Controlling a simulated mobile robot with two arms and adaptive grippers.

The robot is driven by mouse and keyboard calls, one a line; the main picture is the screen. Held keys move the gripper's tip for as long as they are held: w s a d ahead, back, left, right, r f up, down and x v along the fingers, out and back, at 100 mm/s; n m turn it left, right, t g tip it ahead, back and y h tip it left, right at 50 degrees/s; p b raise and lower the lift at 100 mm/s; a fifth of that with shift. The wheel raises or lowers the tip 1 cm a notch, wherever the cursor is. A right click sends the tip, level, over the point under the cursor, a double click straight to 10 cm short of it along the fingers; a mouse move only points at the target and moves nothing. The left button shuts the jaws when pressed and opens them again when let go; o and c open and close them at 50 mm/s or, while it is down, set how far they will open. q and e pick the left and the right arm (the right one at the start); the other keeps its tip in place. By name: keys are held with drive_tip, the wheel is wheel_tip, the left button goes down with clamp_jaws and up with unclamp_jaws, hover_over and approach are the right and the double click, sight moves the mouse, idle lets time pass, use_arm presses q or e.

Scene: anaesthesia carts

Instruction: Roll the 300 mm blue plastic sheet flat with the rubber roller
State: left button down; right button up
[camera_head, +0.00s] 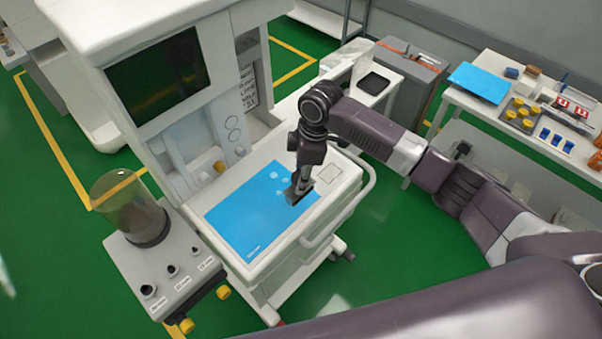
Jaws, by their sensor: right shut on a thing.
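A blue plastic sheet (243,219) lies on the white top of the anaesthesia cart. Several small pale patches show on it near my right gripper. My right gripper (301,186) points down over the sheet's right part and is shut on a small dark thing, which seems to be the rubber roller (297,196). The roller is low over the sheet. I cannot tell whether it touches it, and the gripper hides part of it. My left gripper is not in view.
A glass canister (130,208) stands on a side unit left of the cart top. The cart's monitor (158,77) rises behind it. A rail (340,215) edges the cart's right side. A side table (455,97) at right holds another blue sheet (480,82) and several small items.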

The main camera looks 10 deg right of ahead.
drive_tip(key=shift+f+b, duration=0.45)
drive_tip(key=shift+f, duration=0.3)
wheel_tip(320, 180, down, 4)
drive_tip(key=b, duration=0.3)
drive_tip(key=shift+b, duration=0.35)
drive_tip(key=shift+f, duration=0.6)
drive_tip(key=shift+w, duration=0.15)
idle(0.3)
drive_tip(key=shift+w+a+b, duration=0.5)
drive_tip(key=shift+w+a, duration=0.1)
drive_tip(key=shift+w, duration=0.25)
drive_tip(key=shift+w+a+b, duration=0.5)
drive_tip(key=shift+w+a, duration=0.1)
drive_tip(key=shift+w, duration=0.25)
drive_tip(key=shift+w+a, duration=0.1)
